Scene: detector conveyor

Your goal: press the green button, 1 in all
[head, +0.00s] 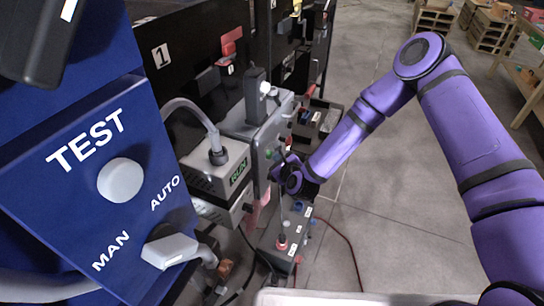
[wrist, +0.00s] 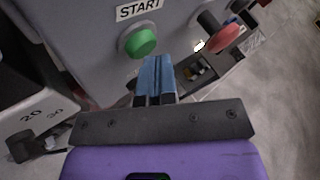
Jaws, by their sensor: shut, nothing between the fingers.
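I cannot tell how far the tips are from the panel, but no contact shows.
A red knob (wrist: 222,34) stands out from the panel to the right. A blue panel (head: 88,200) with a white TEST button (head: 120,180) and a MAN/AUTO switch (head: 170,250) fills the head view's left. A grey box (head: 280,248) stands below my gripper.

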